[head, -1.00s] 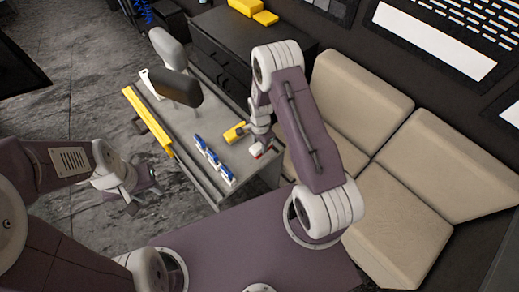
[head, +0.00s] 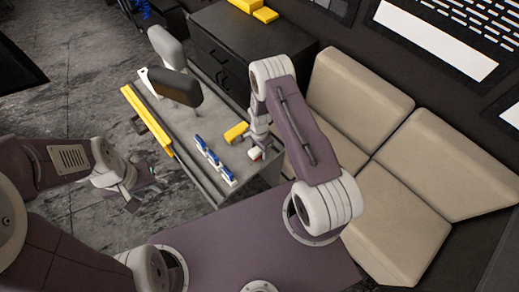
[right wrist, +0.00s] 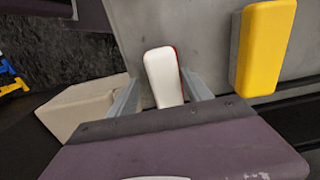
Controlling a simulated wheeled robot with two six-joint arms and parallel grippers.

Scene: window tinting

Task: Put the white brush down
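The white brush (head: 255,154) with a red part is at the right side of the grey worktop (head: 183,130), below my right gripper (head: 257,148). In the right wrist view the white brush (right wrist: 163,78) lies between the two fingertips, with red along its right edge. The fingers sit close on both sides of it; whether they touch it is unclear. Whether it rests fully on the worktop is also hard to tell. My left gripper (head: 146,196) hangs empty left of the worktop, its fingers apart.
A yellow block (head: 236,132) lies beside the brush, and it also shows in the right wrist view (right wrist: 263,47). A long yellow bar (head: 147,121) lines the left edge. Beige seats (head: 360,100) are at the right.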

